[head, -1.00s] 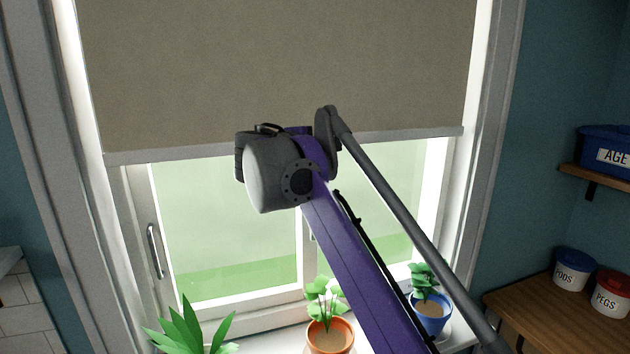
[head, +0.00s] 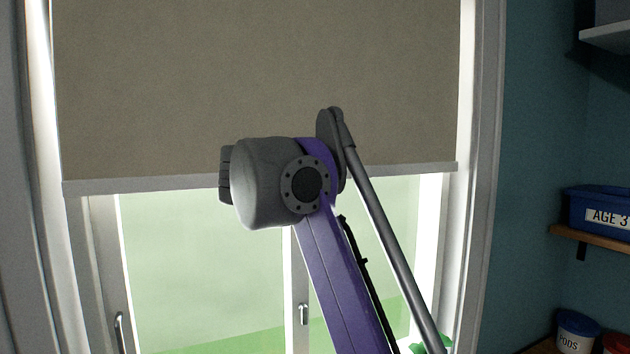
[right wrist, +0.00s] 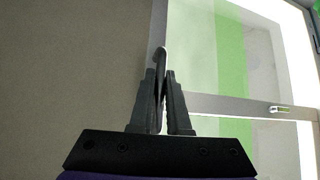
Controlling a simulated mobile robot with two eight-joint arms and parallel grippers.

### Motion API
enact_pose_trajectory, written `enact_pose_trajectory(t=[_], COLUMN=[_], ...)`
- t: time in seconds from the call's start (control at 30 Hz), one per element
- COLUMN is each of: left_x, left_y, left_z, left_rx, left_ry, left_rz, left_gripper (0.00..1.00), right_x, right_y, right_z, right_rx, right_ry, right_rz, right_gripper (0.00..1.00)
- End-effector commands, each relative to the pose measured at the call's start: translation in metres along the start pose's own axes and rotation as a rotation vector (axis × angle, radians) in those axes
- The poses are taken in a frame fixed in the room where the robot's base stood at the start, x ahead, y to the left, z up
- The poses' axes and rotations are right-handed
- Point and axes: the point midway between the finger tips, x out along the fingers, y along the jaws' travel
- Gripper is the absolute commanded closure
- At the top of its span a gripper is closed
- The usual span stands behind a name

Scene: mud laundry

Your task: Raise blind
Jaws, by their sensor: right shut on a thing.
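The blind (head: 260,75) is a grey-brown fabric sheet with a pale bottom bar (head: 130,184), hanging over the upper part of the window. My right arm reaches up to it in the head view, and its grey wrist covers part of the bar and hides the gripper. My left gripper is out of view.
The window (head: 200,270) below the bar has metal handles (head: 120,332). A blue labelled box (head: 600,212) stands on a shelf to the right, with tubs (head: 577,330) below it. A leafy plant (head: 432,343) shows at the bottom edge.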

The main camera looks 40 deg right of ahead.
Motion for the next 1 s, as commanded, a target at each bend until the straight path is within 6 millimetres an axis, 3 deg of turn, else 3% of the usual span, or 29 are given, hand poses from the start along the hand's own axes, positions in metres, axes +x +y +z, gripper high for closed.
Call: enact_pose_trajectory(t=[0.07,0.1,0.27,0.67,1.0], left_x=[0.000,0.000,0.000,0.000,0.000], left_y=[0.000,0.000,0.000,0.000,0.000], left_z=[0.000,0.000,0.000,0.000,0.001], left_rx=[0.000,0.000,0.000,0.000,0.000], left_ry=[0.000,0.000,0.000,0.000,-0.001], left_rz=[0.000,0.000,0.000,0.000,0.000], left_gripper=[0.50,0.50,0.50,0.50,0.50], right_x=[0.000,0.000,0.000,-0.009,-0.074], right_y=[0.000,0.000,0.000,0.000,0.000], right_z=[0.000,0.000,0.000,-0.001,-0.002], right_rx=[0.000,0.000,0.000,0.000,0.000], right_ry=[0.002,0.002,0.001,0.003,0.008], right_rz=[0.000,0.000,0.000,0.000,0.001], right_gripper=[1.00,0.84,0.55,0.55,0.55])
